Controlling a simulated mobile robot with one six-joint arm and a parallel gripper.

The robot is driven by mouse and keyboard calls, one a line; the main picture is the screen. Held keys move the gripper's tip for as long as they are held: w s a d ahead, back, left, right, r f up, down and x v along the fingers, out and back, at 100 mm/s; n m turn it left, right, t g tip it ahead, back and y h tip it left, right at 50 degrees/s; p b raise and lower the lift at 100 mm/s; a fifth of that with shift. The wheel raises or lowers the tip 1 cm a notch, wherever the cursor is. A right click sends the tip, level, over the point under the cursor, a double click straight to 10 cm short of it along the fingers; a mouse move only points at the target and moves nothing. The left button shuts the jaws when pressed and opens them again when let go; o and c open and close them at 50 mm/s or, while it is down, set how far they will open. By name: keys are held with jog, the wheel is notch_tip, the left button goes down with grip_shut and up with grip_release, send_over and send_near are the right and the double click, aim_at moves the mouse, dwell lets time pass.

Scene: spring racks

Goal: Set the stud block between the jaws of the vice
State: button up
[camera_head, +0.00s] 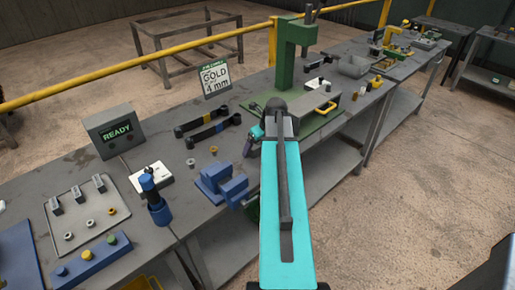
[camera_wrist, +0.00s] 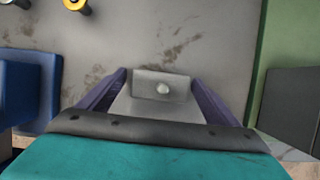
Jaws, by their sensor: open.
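My gripper (camera_head: 252,141) is over the bench right of the blue vice, mostly hidden behind my arm in the head view. In the wrist view its purple fingers (camera_wrist: 160,78) stand apart. The block is hidden in the head view. The blue vice (camera_head: 211,180) stands near the bench's front edge, just left of my arm. A blue part, probably the vice, shows at the left of the wrist view (camera_wrist: 28,88).
A tray (camera_head: 66,220) with grey pieces and rings is at the left. A blue upright tool (camera_head: 155,200) stands left of the vice. A green press (camera_head: 292,55) and a grey box with a yellow handle (camera_head: 312,103) stand behind. Small rings (camera_head: 202,155) lie behind the vice.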

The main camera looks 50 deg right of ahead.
aim_at(258, 145)
dwell(0.4)
jog(key=c, duration=1.7)
jog(key=shift+r, duration=0.2)
jog(key=shift+d+r+b, duration=0.1)
jog(key=shift+r+b, duration=0.5)
jog(key=shift+r, duration=0.8)
jog(key=shift+s+r, duration=0.15)
jog(key=shift+s, duration=0.05)
jog(key=s+a+b, duration=0.1)
jog(key=s, duration=0.1)
jog(key=s+a+b, duration=0.1)
jog(key=s, duration=0.2)
jog(key=s+a, duration=0.1)
jog(key=s, duration=0.1)
jog(key=shift+s+a+r+b, duration=0.2)
jog(key=shift+s+a+b, duration=0.1)
jog(key=shift+b, duration=0.1)
jog(key=shift+s+a+b, duration=0.4)
jog(key=shift+s+b, duration=0.45)
jog(key=shift+b, duration=0.35)
jog(key=shift+s+r+b, duration=0.15)
jog(key=shift+b, duration=0.6)
jog(key=s+b, duration=0.1)
jog(key=b, duration=0.3)
jog(key=shift+a, duration=0.15)
